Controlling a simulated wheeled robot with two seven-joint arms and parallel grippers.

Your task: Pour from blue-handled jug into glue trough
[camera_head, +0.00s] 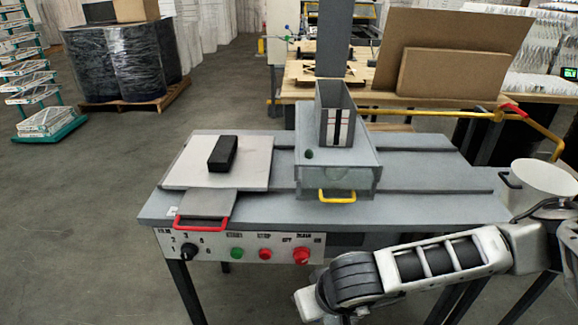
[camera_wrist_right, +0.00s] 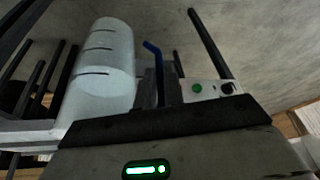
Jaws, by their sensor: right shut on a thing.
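A pale cylindrical jug (camera_wrist_right: 105,65) with dark measuring marks is in the right wrist view, with a blue handle (camera_wrist_right: 154,60) beside it. My right gripper (camera_wrist_right: 158,98) is shut at the blue handle; its dark palm edge hides part of the grip. The jug and gripper are outside the head view, where only my right arm shows at the lower right. A grey box with a clear front (camera_head: 345,183) and yellow handle stands mid-table with a tall open hopper (camera_head: 334,115) on it. I cannot tell for sure which part is the glue trough. My left gripper is not in view.
A pale board (camera_head: 190,170) with a black block (camera_head: 223,153) lies at the table's left, above a red-handled plate (camera_head: 205,206). A white pot (camera_head: 545,180) with a dark handle stands at the right end. A control panel (camera_head: 215,248) runs along the front. The table right of the box is clear.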

